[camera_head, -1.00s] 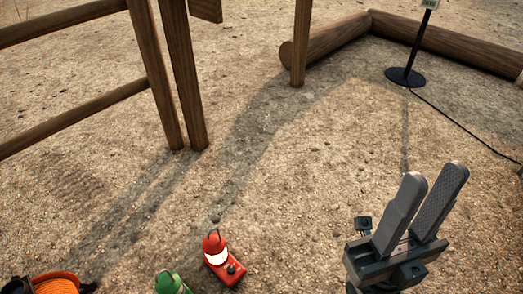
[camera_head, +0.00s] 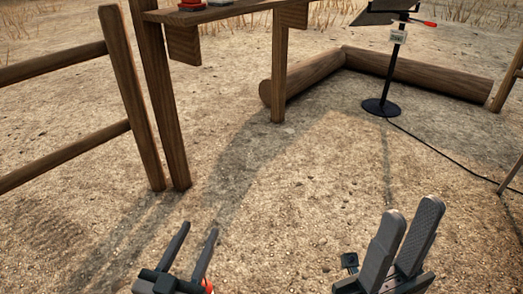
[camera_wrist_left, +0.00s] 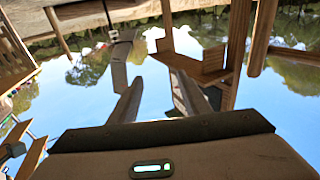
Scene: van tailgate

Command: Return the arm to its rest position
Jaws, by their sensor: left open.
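My left gripper (camera_head: 196,232) is at the bottom of the head view, left of centre. Its two dark fingers are apart with nothing between them, and they point up and away over the sandy ground. In the left wrist view its fingers (camera_wrist_left: 157,98) stand apart against the sky, empty. My right gripper (camera_head: 410,208) is at the lower right of the head view. Its grey fingers have a gap between them and hold nothing.
A wooden rail fence (camera_head: 70,155) stands at left. A wooden shelf (camera_head: 225,12) on posts carries red items at the top. Logs (camera_head: 410,80) lie behind a black stand (camera_head: 381,107) with a trailing cable. The ground between the grippers and the posts is clear.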

